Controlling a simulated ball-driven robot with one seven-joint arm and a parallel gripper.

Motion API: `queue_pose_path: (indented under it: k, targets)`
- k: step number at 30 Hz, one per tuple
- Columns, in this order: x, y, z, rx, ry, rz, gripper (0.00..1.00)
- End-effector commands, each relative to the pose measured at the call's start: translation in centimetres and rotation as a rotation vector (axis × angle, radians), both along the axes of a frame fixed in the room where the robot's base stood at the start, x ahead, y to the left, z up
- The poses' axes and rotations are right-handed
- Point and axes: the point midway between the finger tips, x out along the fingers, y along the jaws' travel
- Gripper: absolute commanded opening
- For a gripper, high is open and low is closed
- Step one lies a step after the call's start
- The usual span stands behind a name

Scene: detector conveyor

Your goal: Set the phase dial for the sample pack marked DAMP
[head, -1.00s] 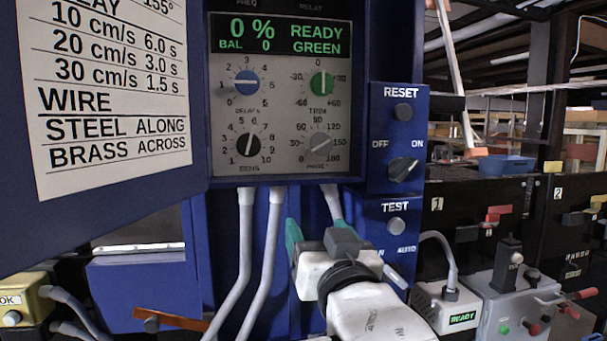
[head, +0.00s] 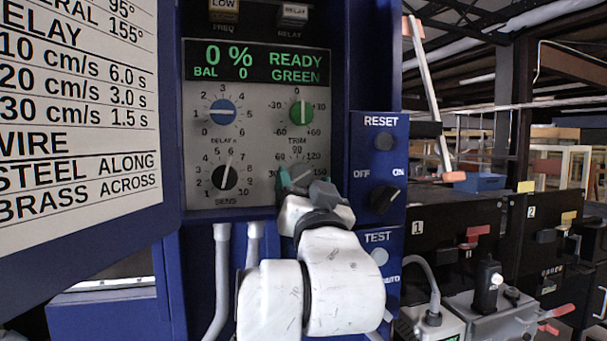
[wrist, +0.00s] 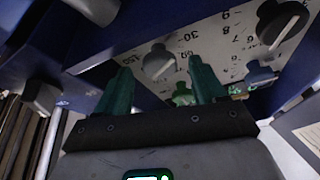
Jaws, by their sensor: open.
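The grey phase dial (head: 301,172) is at the lower right of the control panel (head: 262,150). My gripper mostly covers it in the head view, and its pointer is hard to read. In the wrist view the phase dial (wrist: 158,62) shows between the fingertips, apart from both. My gripper (head: 298,182) is open and empty in front of the dial; its teal fingers also show in the wrist view (wrist: 160,72). The chart (head: 80,110) on the open door is cut off at the top; it shows 95° and 155° lines. I see no pack marked DAMP.
The green trim dial (head: 301,112) is just above, and the black sens dial (head: 225,177) is to the left. The blue delay dial (head: 222,112) is above that. The RESET and OFF/ON box (head: 378,165) stands close on the right. The display (head: 255,64) reads READY GREEN.

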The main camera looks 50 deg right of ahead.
Motion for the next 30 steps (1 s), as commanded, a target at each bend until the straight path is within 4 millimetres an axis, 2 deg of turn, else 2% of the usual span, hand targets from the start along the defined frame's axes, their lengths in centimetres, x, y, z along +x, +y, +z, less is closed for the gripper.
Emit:
queue_pose_path:
  k: [5, 14, 30]
  targets:
    - [0.77, -0.7, 0.48, 0.0, -0.001, 0.0, 0.69]
    - [0.87, -0.77, 0.44, 0.0, -0.001, 0.0, 0.68]
    - [0.86, -0.76, 0.42, 0.001, -0.001, 0.0, 0.17]
